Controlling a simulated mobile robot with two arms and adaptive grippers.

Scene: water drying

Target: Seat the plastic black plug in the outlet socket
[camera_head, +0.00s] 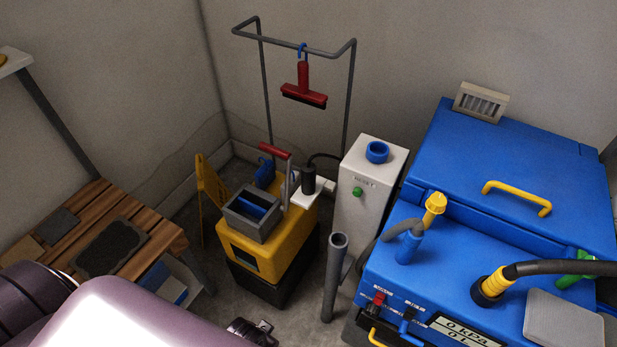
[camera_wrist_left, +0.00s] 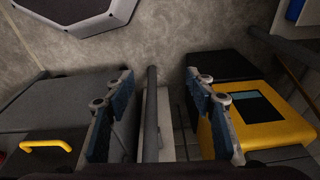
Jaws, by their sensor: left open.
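A black cylindrical piece (camera_head: 308,179), which looks like the plug, stands upright on a white plate (camera_head: 306,195) beside the yellow cart; a black cable arches from its top toward the white box. The white box (camera_head: 367,205) has a RESET label, a green button and a blue ring (camera_head: 377,152) on top. I cannot clearly make out the socket opening. My left gripper is open and empty in the left wrist view (camera_wrist_left: 162,115), with a grey post (camera_wrist_left: 152,110) visible between its fingers. In the head view, only part of my left arm shows, at bottom left. My right gripper is not visible.
The yellow cart (camera_head: 262,243) carries a grey bin. A grey upright tube (camera_head: 334,275) stands before the white box. A blue machine (camera_head: 520,165) with hoses fills the right side. A wooden bench (camera_head: 160,240) is at left. A red squeegee (camera_head: 304,90) hangs from a rail.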

